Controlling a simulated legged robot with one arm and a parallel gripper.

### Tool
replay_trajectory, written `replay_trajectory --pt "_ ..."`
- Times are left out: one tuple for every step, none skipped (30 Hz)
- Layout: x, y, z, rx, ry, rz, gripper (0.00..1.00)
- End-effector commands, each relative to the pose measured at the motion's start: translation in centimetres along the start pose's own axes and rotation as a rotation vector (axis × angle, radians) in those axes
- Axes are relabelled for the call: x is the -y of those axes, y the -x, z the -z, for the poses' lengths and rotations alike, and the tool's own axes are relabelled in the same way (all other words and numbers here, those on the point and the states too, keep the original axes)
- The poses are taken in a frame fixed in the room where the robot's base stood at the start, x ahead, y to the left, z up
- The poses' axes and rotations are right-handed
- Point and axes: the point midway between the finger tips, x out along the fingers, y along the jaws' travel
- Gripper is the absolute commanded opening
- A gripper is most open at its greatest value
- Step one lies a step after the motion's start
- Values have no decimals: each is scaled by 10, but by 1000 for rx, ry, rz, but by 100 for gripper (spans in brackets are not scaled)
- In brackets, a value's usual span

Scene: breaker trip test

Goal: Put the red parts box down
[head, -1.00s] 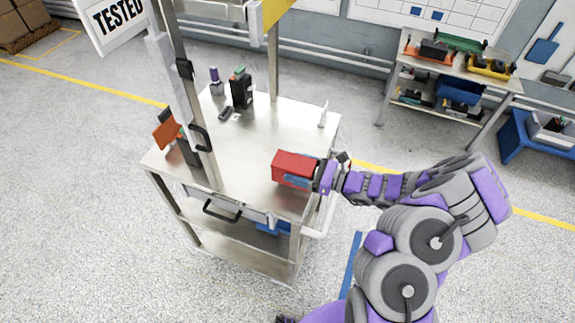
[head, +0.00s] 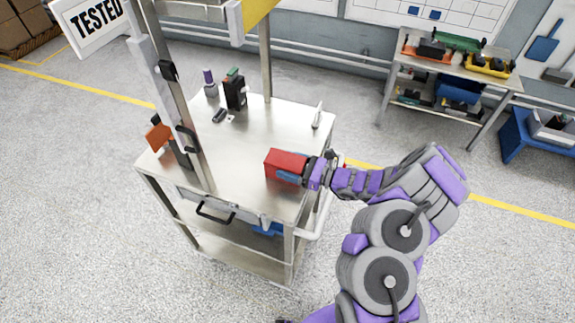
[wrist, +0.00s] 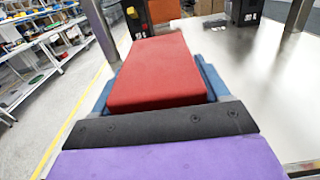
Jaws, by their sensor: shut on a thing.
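The red parts box (head: 287,164) is at the right front part of the metal cart's top (head: 240,165). It also fills the middle of the wrist view (wrist: 158,72). My gripper (head: 292,177) comes from the right and is shut on the red box, with blue finger pads along its sides in the wrist view (wrist: 212,78). The box is over the cart top; I cannot tell whether its underside touches the surface. The inner faces of the fingers are hidden by the box.
A black device (head: 235,92), a purple-topped item (head: 210,84) and a small dark item (head: 219,115) are at the cart's back. An orange item (head: 158,137) and upright post (head: 180,100) stand left. The cart top's middle is clear. A shelf bench (head: 455,70) stands back right.

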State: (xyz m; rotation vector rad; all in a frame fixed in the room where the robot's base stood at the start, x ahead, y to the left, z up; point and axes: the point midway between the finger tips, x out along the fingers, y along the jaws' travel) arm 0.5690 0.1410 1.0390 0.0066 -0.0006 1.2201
Motion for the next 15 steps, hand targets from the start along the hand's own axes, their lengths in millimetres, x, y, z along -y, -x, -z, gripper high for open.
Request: replay_trajectory --pt "-1 -2 0 0 1 -1 32" --pt "-1 -3 1 -1 1 -1 32" --pt "-2 -6 2 -4 2 -2 76" --pt "-3 -7 1 -5 3 -2 78" --pt "-3 -8 1 -5 3 -2 81" --pt "-4 -9 1 -6 3 -3 85" --pt "-4 -11 2 -7 4 -3 88" --pt "-5 -12 2 -8 4 -3 91" --pt "-5 -13 2 -9 4 -3 95" --pt "-5 -13 2 -9 4 -3 98" --pt "-5 -13 2 -9 4 -3 100" --pt "-5 -12 2 -9 4 -3 100" --pt "-5 -12 2 -8 4 -3 100" --pt "-4 -11 2 -7 4 -3 100" --pt "-4 -9 1 -6 3 -3 100"
